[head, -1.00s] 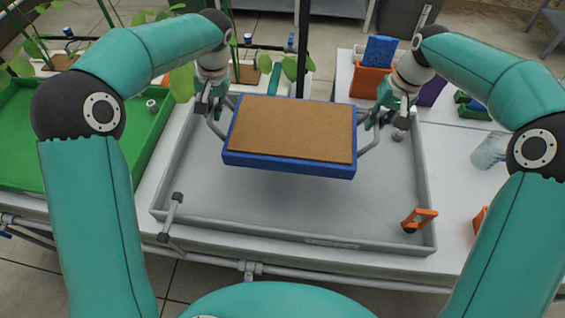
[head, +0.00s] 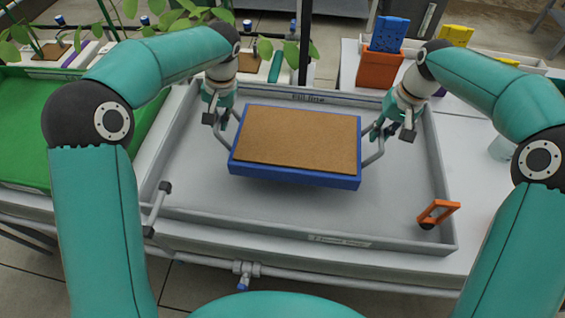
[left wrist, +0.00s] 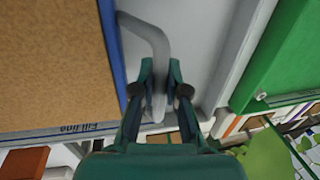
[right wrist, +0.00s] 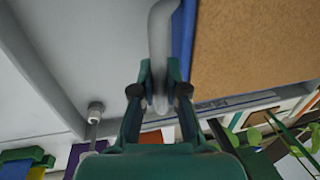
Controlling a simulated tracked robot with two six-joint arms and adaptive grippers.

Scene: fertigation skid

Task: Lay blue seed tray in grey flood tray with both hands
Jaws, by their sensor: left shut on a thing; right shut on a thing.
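The blue seed tray (head: 295,178) has a brown fill and a grey bar handle at each end. It hangs about level inside the outline of the grey flood tray (head: 330,230), with a shadow under its front edge; its exact height is hard to tell. My left gripper (head: 222,112) is shut on the left handle, which also shows between its fingers in the left wrist view (left wrist: 157,90). My right gripper (head: 385,128) is shut on the right handle, seen between its fingers in the right wrist view (right wrist: 160,88).
A green tray (head: 25,125) lies at the left. An orange clip (head: 437,213) sits at the flood tray's front right corner and a grey pipe piece (head: 157,208) at its front left. An orange pot with a blue block (head: 380,65) stands behind at the right.

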